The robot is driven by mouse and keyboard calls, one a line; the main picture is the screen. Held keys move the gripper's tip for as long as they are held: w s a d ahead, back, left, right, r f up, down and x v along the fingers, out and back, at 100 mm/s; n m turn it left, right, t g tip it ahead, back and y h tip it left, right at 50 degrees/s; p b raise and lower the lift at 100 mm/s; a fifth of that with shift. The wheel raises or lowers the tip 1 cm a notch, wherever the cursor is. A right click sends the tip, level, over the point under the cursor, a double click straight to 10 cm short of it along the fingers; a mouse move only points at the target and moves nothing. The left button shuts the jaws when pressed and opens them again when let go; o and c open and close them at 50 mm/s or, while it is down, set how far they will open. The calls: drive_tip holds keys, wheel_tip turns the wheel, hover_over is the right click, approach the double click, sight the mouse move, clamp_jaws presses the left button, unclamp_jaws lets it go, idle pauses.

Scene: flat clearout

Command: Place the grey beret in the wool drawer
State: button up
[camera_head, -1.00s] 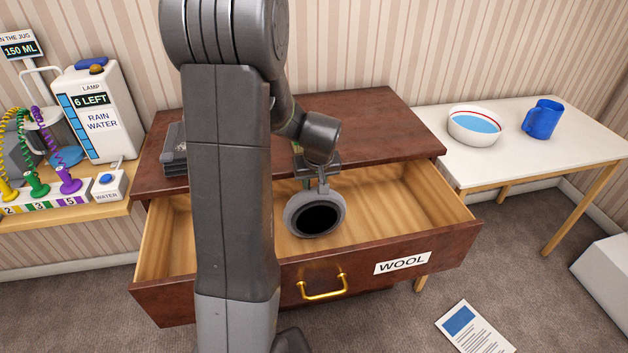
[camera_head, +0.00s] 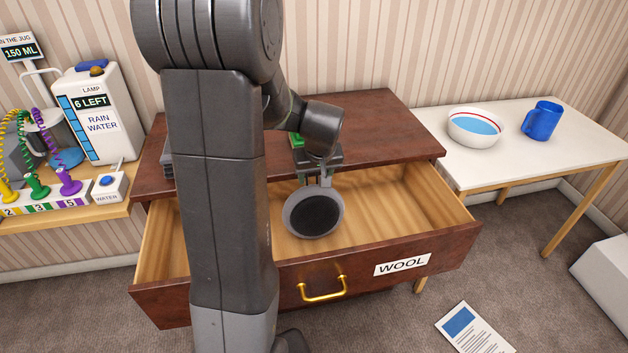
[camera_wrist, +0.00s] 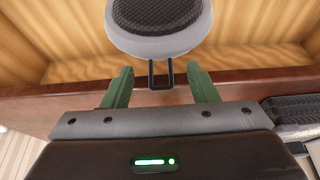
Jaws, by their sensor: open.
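The grey beret (camera_head: 313,212), round with a pale grey band and a dark ribbed middle, is inside the open wool drawer (camera_head: 365,262). In the wrist view the beret (camera_wrist: 160,20) lies just beyond my fingertips, with a small black loop (camera_wrist: 160,84) pointing towards my gripper. My gripper (camera_head: 315,180) is over the drawer by the beret's back edge. In the wrist view my gripper (camera_wrist: 160,72) has its green fingers apart on either side of the loop, with gaps showing. I cannot tell whether the beret rests fully on the drawer floor.
The brown dresser top (camera_head: 385,130) is behind the drawer, with a dark stack (camera_head: 167,160) partly hidden by my arm. A white table (camera_head: 505,163) at right holds a bowl (camera_head: 474,127) and blue mug (camera_head: 541,120). A rain water tank (camera_head: 98,115) stands left. The drawer's right side is clear.

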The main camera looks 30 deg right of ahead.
drive_tip(key=v, duration=0.8)
